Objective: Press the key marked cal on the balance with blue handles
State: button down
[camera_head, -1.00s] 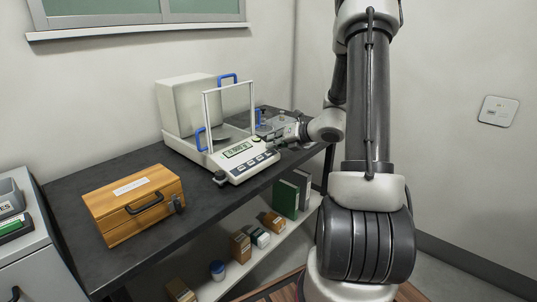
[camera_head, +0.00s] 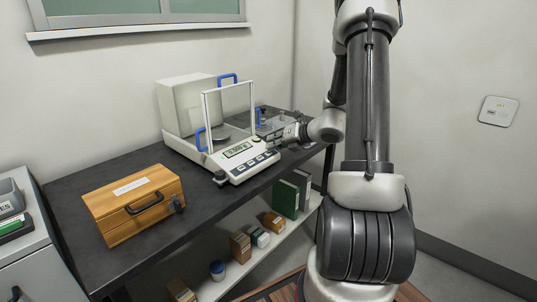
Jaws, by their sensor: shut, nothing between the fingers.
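The balance with blue handles (camera_head: 180,108) stands on the dark table, a white body with a clear draft shield. Its front panel has a lit display (camera_head: 237,150) and a row of dark keys (camera_head: 254,162); their markings are too small to read. My gripper (camera_head: 276,142) is shut and empty at the right end of the panel, near the rightmost key. I cannot tell whether its tips touch a key. Part of the panel's right end is hidden behind the gripper.
A wooden box (camera_head: 118,209) with a black handle sits on the table (camera_head: 75,190) left of the balance. Small glassy items (camera_head: 281,117) stand behind my gripper. A lower shelf (camera_head: 240,268) holds boxes, a jar and binders. A grey cabinet (camera_head: 40,260) stands at the left.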

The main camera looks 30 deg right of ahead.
jog(key=shift+f, duration=0.1)
dwell(0.4)
jog(key=shift+w+f, duration=0.1)
jog(key=shift+f, duration=0.2)
jog(key=shift+w+a+f, duration=0.1)
jog(key=shift+f, duration=0.25)
dwell(0.5)
jog(key=shift+r, duration=0.2)
jog(key=shift+s+r, duration=0.2)
jog(key=shift+r, duration=0.35)
jog(key=r, duration=0.1)
jog(key=s+r, duration=0.1)
jog(key=r, duration=0.2)
jog(key=shift+s+d+r, duration=0.2)
jog(key=shift+d+r, duration=0.15)
jog(key=shift+r, duration=0.05)
dwell(0.9)
